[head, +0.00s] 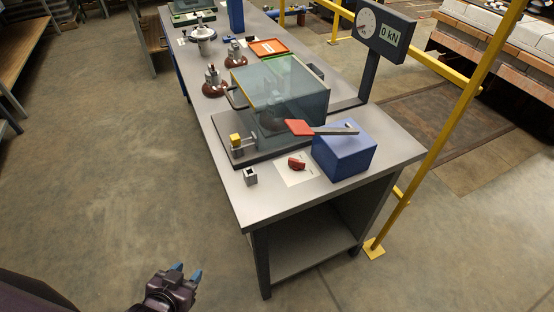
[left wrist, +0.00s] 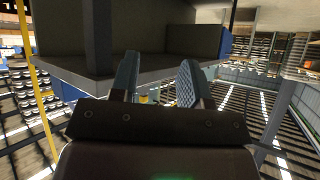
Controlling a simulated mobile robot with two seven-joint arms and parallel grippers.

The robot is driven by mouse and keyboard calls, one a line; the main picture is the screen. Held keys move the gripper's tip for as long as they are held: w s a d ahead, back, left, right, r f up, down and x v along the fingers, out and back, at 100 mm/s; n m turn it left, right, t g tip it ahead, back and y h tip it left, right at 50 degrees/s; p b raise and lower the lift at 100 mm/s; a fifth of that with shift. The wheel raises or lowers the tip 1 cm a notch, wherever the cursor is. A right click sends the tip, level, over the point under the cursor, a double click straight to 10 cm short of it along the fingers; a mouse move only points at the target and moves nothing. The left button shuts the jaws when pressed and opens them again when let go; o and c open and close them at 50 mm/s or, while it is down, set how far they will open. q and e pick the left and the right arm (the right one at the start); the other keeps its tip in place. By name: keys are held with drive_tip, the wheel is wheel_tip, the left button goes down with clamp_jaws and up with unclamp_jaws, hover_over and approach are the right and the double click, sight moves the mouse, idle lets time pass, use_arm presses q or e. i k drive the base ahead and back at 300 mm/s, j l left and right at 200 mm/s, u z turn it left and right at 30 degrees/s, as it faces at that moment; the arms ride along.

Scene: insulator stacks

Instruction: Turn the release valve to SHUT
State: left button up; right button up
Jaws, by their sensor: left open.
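A small red handle (head: 297,163) sits on a white plate (head: 296,172) near the front end of the grey bench; it looks like the release valve. Any lettering on the plate is too small to read. Beside it stands a blue box (head: 344,156) with a red-ended lever (head: 300,128) across its top. My left gripper (head: 187,271) is open and empty over the floor, left of the bench's near end and well apart from the valve. In the left wrist view its two fingers (left wrist: 158,68) are spread, with the bench underside beyond. My right gripper is not in view.
A clear guard box (head: 285,92) stands behind the valve, and a small grey socket (head: 250,177) lies to its left. A gauge display (head: 388,35) reads 0 kN. A yellow post (head: 433,150) stands right of the bench. The floor left of it is clear.

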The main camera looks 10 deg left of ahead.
sight(296, 164)
drive_tip(key=j, duration=0.45)
drive_tip(key=k+j, duration=0.15)
drive_tip(key=j, duration=0.8)
